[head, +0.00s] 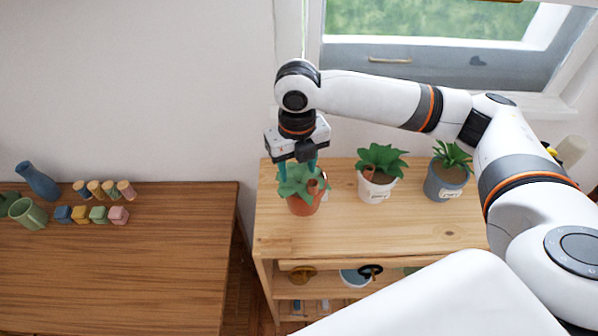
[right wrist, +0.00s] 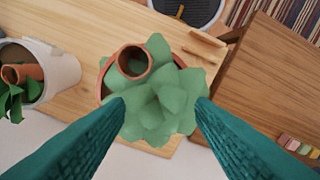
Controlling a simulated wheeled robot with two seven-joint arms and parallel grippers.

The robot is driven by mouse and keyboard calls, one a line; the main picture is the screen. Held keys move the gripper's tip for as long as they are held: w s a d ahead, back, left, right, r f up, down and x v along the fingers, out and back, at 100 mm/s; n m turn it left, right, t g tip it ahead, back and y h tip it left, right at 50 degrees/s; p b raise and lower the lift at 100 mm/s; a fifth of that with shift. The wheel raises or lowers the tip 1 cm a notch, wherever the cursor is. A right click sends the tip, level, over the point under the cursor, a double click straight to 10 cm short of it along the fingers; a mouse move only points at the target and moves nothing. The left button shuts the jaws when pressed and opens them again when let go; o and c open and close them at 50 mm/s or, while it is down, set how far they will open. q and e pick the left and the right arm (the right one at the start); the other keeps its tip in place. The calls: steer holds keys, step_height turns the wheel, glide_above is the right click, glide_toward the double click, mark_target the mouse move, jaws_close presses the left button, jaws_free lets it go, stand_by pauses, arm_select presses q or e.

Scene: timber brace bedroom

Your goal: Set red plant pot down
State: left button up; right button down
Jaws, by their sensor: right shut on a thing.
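The red plant pot (head: 304,206) is terracotta-coloured with a leafy green plant (head: 297,183). It is upright at the left end of the light wooden shelf unit's top (head: 330,228); I cannot tell whether its base touches the wood. My right gripper (head: 297,168) comes down from above and is shut on the pot, with its teal fingers on both sides of the plant. In the right wrist view the leaves (right wrist: 155,112) hide most of the pot, and a small terracotta tube (right wrist: 133,62) stands up among them. My left gripper is not in view.
A white pot (head: 375,190) and a grey-blue pot (head: 443,185) stand to the right on the same top. The front of the top is clear. A darker table (head: 120,265) at left holds a blue vase (head: 38,181), a green mug (head: 27,213) and several small coloured pieces.

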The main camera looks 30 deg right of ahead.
step_height(320, 180, down, 3)
steer(key=shift+s+r, duration=0.1)
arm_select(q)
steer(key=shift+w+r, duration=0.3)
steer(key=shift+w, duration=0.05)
arm_select(e)
steer(key=shift+f, duration=0.25)
steer(key=c, duration=0.6)
jaws_free()
steer(key=shift+f, duration=0.15)
steer(key=shift+c, duration=0.2)
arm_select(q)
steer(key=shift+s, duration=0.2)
arm_select(e)
step_height(320, 180, up, 12)
steer(key=shift+r+b, duration=0.15)
steer(key=shift+b, duration=0.5)
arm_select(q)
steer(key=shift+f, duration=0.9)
